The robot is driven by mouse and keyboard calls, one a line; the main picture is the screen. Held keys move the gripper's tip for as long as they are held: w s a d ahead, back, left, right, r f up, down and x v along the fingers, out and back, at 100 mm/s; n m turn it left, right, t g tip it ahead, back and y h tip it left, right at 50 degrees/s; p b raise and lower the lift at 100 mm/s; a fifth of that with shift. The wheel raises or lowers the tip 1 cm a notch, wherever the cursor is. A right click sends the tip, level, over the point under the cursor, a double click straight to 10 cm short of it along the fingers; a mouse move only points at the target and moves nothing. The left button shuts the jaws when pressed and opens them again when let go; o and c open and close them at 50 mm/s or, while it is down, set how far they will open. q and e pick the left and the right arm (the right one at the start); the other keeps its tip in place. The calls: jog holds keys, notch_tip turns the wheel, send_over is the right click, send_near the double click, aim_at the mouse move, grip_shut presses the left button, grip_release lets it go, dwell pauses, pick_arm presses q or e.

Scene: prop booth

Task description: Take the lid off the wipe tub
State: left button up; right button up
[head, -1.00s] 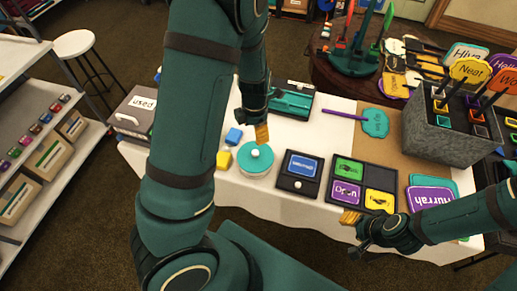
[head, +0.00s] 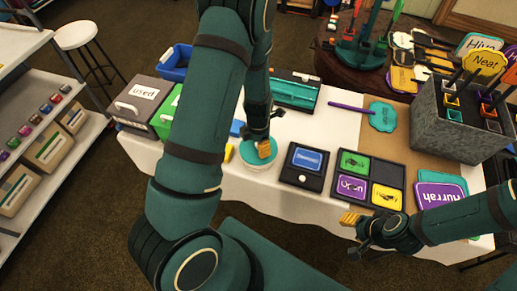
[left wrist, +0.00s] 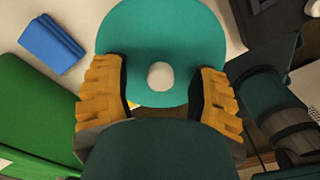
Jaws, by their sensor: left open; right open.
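The wipe tub (head: 258,171) is a round white tub with a teal lid (head: 247,154) on top, near the front edge of the white table. In the left wrist view the teal lid (left wrist: 165,35) fills the upper middle, with a round white knob (left wrist: 160,75) at its centre. My left gripper (head: 265,148) is over the lid and hides part of it. In the left wrist view its yellow-tipped fingers (left wrist: 160,100) are spread apart, one on each side of the knob, not touching it. My right gripper (head: 352,222) is open and empty at the table's front edge.
A black box with a blue label (head: 305,158) and a sign tray (head: 385,167) stand right of the tub. A teal case (head: 293,90) lies behind. A blue block (left wrist: 50,43) and a green box (left wrist: 40,120) are left. A grey sign holder (head: 450,135) stands right.

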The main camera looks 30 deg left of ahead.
pick_arm(q)
jog(key=shift+f, duration=0.25)
grip_shut()
